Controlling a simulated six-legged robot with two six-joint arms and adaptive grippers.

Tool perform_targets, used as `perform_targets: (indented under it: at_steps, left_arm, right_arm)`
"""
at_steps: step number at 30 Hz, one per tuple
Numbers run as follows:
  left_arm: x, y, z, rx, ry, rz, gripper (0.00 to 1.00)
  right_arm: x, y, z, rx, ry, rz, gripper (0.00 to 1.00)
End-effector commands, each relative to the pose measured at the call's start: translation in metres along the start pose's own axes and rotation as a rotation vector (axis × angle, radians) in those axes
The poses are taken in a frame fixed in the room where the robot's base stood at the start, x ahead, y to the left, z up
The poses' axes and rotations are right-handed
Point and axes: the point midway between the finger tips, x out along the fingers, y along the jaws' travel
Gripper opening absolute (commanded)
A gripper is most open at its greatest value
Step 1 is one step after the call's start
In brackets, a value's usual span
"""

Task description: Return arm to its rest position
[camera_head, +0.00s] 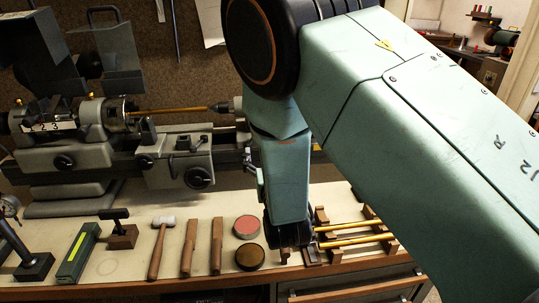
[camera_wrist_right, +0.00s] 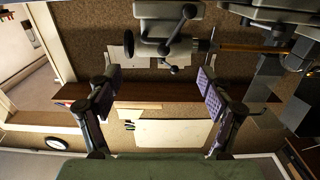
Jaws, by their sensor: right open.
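My right arm (camera_head: 410,110) comes in from the right and fills much of the head view. It bends down in front of the lathe. Its gripper (camera_head: 289,237) is at the lower end, over the front of the bench between the round tins and the brass tubes (camera_head: 352,241); its fingers are hard to make out there. In the right wrist view the same gripper (camera_wrist_right: 158,82) has its two fingers wide apart, with nothing between them. My left gripper is not in view.
The lathe (camera_head: 70,155) holds a brass rod (camera_head: 172,110) along the back. The tubes rest on wooden blocks close to my right gripper.

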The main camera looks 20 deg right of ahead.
Motion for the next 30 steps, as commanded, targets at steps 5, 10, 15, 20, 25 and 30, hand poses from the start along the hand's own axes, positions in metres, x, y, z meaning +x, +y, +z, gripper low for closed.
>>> perform_targets:
  at_steps: [5, 10, 15, 20, 25, 30]
  left_arm:
    - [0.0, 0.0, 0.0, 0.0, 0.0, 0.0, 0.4]
    - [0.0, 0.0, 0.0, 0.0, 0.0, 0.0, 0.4]
    - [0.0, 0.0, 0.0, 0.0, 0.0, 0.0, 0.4]
    - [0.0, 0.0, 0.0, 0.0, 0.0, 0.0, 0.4]
    - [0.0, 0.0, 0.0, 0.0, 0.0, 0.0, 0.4]
    - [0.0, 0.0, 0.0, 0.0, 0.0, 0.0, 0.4]
  right_arm:
    - [-0.003, 0.0, 0.0, -0.001, 0.001, 0.001, 0.8]
    - [-0.003, 0.0, 0.0, -0.001, 0.0, 0.0, 0.8]
    - [-0.002, 0.0, 0.0, 0.0, 0.0, 0.001, 0.8]
    - [0.007, 0.0, 0.0, 0.002, 0.0, 0.002, 0.8]
    - [0.032, 0.001, 0.0, 0.004, 0.0, 0.003, 0.8]
    - [0.059, 0.0, 0.001, 0.001, -0.001, 0.002, 0.8]
